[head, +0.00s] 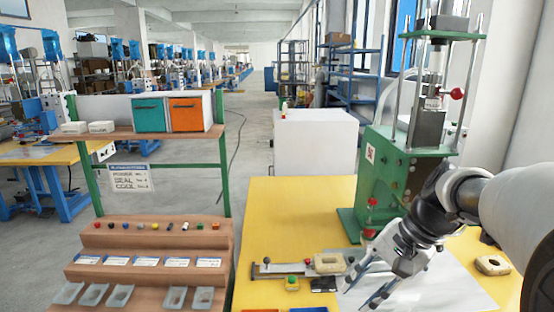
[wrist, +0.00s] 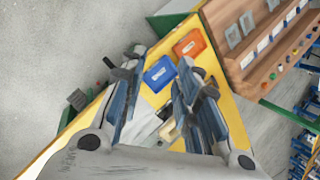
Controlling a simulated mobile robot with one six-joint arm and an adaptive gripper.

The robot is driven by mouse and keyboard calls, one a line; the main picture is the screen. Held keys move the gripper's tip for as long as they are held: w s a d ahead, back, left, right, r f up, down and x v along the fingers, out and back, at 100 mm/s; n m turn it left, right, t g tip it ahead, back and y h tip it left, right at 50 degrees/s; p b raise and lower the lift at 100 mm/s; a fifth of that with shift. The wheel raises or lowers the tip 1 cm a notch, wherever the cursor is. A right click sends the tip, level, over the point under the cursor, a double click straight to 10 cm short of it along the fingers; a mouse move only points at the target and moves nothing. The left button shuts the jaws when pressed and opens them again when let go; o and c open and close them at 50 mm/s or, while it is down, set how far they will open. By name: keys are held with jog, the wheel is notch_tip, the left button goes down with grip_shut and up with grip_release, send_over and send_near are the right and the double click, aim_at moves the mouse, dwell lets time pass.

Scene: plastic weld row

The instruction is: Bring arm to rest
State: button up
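My gripper (head: 359,294) hangs at the end of my arm over the right part of the yellow table, pointing down and to the left. In the wrist view its two fingers (wrist: 160,62) stand well apart with nothing visibly held between them. A grey metal sheet (head: 455,290) lies below it. A tan block (head: 328,262) sits on a metal slide fixture (head: 275,268) just left of the gripper. Whether the fingers touch anything below cannot be told.
A green press (head: 395,170) with red knobs stands behind the gripper. Another tan block (head: 492,264) lies at right. A blue bin (wrist: 158,74) and an orange bin (wrist: 190,43) show in the wrist view. A brown stepped rack (head: 150,235) stands left. The table's back (head: 300,205) is clear.

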jog(key=s+a+n+t+h, duration=0.1)
jog(key=s+n, duration=0.3)
jog(key=s, duration=0.6)
jog(key=s+a+f+n+t+h, duration=0.1)
jog(key=s+n+h, duration=0.3)
jog(key=s, duration=0.6)
jog(key=shift+s+a+f+n+t, duration=0.25)
jog(key=shift+a+n+t, duration=0.3)
jog(key=shift+t, duration=0.25)
